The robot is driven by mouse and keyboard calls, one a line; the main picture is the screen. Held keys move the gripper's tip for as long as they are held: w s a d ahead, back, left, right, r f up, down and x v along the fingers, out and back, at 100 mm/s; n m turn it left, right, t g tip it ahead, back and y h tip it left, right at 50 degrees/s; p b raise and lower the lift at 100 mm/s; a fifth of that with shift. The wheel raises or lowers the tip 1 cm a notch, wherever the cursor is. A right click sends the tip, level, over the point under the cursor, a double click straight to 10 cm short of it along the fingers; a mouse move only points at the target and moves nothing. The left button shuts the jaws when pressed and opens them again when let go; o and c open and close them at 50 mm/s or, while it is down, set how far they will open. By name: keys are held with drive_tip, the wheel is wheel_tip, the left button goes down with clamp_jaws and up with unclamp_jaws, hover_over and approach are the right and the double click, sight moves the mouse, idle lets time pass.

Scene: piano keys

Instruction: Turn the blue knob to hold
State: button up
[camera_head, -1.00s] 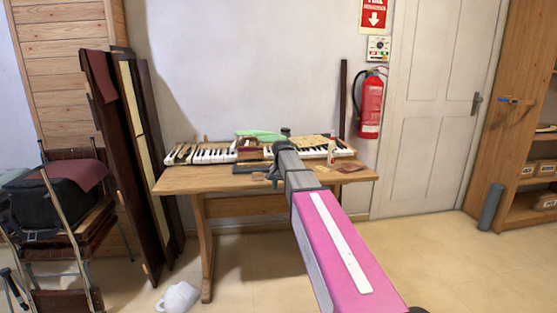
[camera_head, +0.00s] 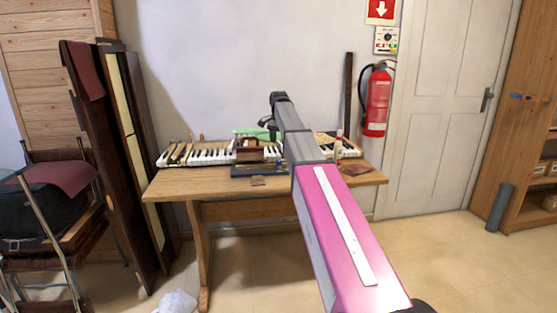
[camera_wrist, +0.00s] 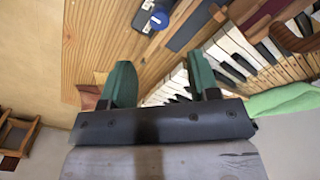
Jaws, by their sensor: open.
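A white wall panel (camera_head: 387,40) with a dark round dial (camera_head: 387,37) is above the fire extinguisher, left of the door. The dial is too small to tell its colour, setting or labels. My gripper (camera_head: 274,112) is in front of the wall above the table, left of and below the panel and well apart from it. In the wrist view my gripper (camera_wrist: 162,80) has its two green fingers spread with nothing between them. The panel is not in the wrist view.
A wooden table (camera_head: 172,185) holds piano keys (camera_head: 207,154) and small items. A red extinguisher (camera_head: 377,102) hangs below the panel. A dark upright board (camera_head: 349,95) stands left of it.

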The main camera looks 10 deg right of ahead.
sight(279, 161)
wheel_tip(279, 161, down, 10)
drive_tip(key=shift+f, duration=0.15)
idle(0.3)
drive_tip(key=c, duration=0.9)
